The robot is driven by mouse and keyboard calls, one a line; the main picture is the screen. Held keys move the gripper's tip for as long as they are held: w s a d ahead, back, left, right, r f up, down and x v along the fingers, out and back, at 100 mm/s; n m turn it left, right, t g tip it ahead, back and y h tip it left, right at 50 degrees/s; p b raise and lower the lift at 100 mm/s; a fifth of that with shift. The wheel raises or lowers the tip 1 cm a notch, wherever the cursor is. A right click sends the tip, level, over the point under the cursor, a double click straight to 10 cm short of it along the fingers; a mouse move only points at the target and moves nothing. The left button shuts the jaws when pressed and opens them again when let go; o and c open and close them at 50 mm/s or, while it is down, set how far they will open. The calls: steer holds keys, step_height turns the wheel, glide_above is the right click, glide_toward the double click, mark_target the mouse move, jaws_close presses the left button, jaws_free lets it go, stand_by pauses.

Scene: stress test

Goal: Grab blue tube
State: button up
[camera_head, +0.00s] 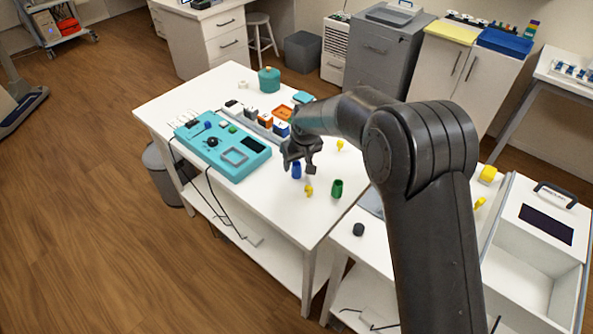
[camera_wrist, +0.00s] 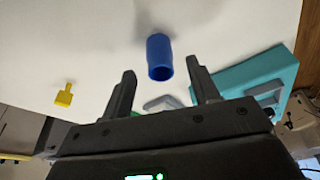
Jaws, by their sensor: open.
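The blue tube (camera_head: 296,170) stands on the white table in the head view, just under my gripper (camera_head: 300,165). In the wrist view the blue tube (camera_wrist: 159,57) shows its open end, beyond and between the two fingertips of my gripper (camera_wrist: 162,82). My gripper is open and empty. The tube appears apart from both fingers, somewhat nearer the right one in the wrist view.
A teal device (camera_head: 222,145) lies left of the tube. A green cup (camera_head: 337,189) and a yellow piece (camera_head: 308,191) are close on the right. Several small boxes (camera_head: 266,122) stand behind. The table's front part (camera_head: 270,215) is clear.

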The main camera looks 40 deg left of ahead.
steer(key=x, duration=0.4)
steer(key=shift+a, duration=0.1)
steer(key=c, duration=1)
